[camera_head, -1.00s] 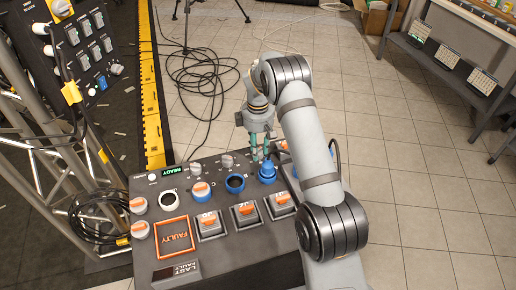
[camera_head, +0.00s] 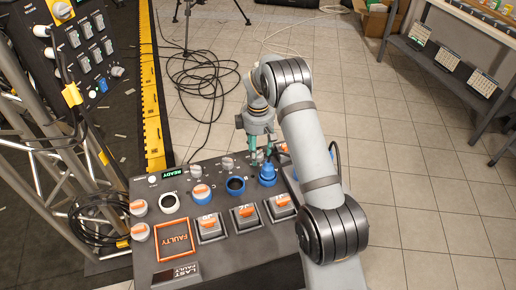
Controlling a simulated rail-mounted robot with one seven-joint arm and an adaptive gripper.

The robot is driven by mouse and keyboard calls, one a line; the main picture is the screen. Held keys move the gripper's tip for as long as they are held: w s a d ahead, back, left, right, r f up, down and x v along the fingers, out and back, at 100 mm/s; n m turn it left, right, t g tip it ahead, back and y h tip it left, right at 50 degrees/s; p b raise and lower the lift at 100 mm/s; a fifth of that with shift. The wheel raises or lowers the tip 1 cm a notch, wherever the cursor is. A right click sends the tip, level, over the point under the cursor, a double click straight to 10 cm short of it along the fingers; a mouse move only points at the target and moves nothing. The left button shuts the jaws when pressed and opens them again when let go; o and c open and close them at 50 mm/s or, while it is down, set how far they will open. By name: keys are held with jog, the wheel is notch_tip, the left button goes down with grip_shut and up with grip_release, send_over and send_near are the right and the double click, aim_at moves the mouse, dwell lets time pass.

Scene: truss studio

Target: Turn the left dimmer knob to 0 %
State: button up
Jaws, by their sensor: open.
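A sloped dark control console (camera_head: 222,258) stands in the lower middle. My arm hides the console's right end. I cannot tell whether the fingers touch anything.
A green READY display (camera_head: 171,173) is at the back left of the console. White, orange and blue round fittings and orange-lidded switches (camera_head: 245,215) fill the front. A truss with a switch panel (camera_head: 95,50) stands left. Loose cables (camera_head: 200,85) lie on the floor.

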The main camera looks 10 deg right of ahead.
aim_at(258, 152)
notch_tip(258, 152, up, 12)
dwell(0.5)
jog(key=shift+f, duration=0.1)
notch_tip(258, 152, down, 12)
dwell(0.7)
dwell(0.3)
